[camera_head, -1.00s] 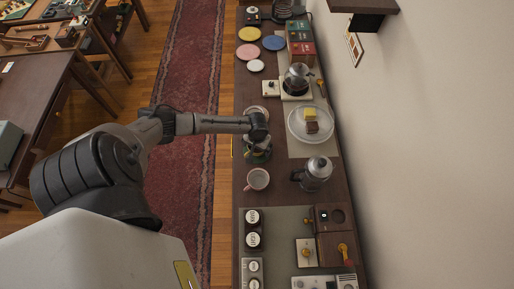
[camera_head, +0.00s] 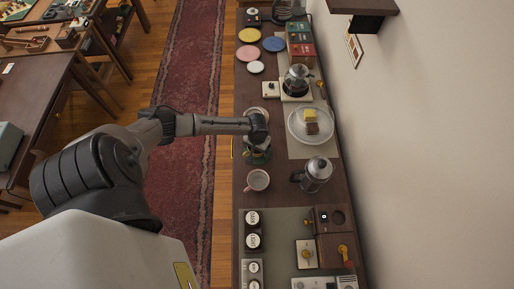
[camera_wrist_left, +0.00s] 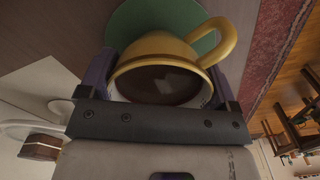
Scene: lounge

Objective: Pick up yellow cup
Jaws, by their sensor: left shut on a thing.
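The yellow cup (camera_wrist_left: 170,46) fills the middle of the left wrist view, its handle towards the upper right and dark inside. My left gripper (camera_wrist_left: 160,82) has one finger on each side of the cup and is shut on it. A green saucer (camera_wrist_left: 137,17) shows just beyond the cup; I cannot tell whether they touch. In the head view my left gripper (camera_head: 257,151) is over the counter's left edge, and my arm mostly hides the cup. My right gripper is not in view.
A pinkish cup (camera_head: 258,180) and a metal pot (camera_head: 316,174) stand close on the near side. A glass plate with cake pieces (camera_head: 296,131) is to the right. Several canisters (camera_head: 252,241) stand nearer. The wall bounds the right; open floor with a red rug (camera_head: 187,75) lies left.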

